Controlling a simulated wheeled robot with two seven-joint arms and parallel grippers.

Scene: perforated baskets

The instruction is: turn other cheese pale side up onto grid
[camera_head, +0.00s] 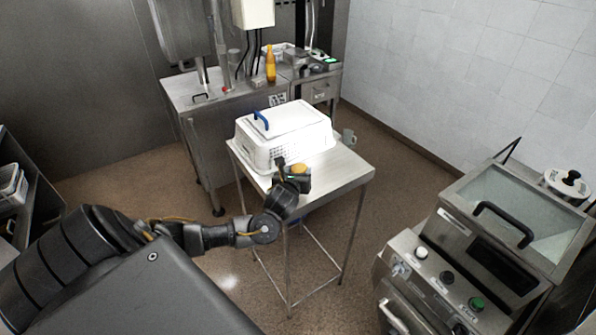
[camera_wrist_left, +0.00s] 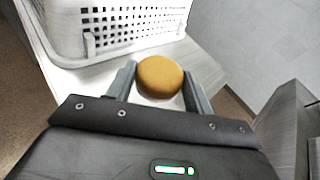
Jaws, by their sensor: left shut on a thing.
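One round cheese (camera_wrist_left: 160,75) with an orange-brown upper face shows in the left wrist view, and as a small orange patch (camera_head: 300,168) in the head view. My left gripper (camera_wrist_left: 160,84) is shut on it, with a finger on either side. In the head view this gripper (camera_head: 290,180) is at the near edge of the steel table, just in front of the white basket. A pale area shows under the cheese; I cannot tell what it is. I make out no second cheese and no separate grid. My right gripper is out of view.
A steel counter (camera_head: 220,100) with an orange bottle (camera_head: 270,65) stands behind. A steel machine (camera_head: 480,260) stands at right.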

